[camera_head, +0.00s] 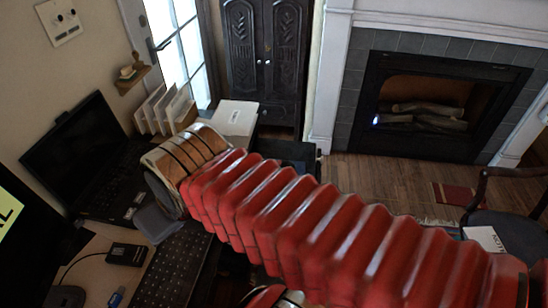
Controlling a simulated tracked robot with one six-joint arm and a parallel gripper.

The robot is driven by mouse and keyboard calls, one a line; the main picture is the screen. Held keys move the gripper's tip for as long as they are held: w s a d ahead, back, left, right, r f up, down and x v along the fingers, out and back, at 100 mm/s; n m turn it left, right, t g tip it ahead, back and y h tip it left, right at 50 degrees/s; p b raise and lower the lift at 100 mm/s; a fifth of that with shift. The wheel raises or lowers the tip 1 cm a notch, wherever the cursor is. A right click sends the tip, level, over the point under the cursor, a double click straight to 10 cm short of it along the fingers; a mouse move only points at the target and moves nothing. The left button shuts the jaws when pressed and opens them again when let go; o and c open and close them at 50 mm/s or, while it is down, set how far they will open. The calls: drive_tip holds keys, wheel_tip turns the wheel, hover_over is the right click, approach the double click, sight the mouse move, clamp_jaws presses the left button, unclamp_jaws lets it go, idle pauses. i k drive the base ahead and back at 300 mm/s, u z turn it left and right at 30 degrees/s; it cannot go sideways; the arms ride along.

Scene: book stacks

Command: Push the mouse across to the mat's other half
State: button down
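No mouse can be made out with certainty. A small black box with a cable (127,254) lies on the desk at the lower left; I cannot tell if it is the mouse. A flat blue-grey piece (155,222) shows beside the keyboard's far end, partly covered by my arm; I cannot tell if it is the mat. My red ribbed arm crosses the picture from lower right to the upper-left middle and hides much of the desk. My gripper's fingers are not visible.
A black keyboard (175,268) lies on the desk (95,270). An open laptop (75,150) and a dark monitor (30,240) stand at the left. White upright folders (165,110) stand behind. A chair (510,230) is at the right, before a fireplace (435,105).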

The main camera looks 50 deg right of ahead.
sight(284, 163)
drive_tip(key=u, duration=0.1)
drive_tip(key=k, duration=1.5)
drive_tip(key=z, duration=0.9)
drive_tip(key=i, duration=1.05)
drive_tip(key=z, duration=0.05)
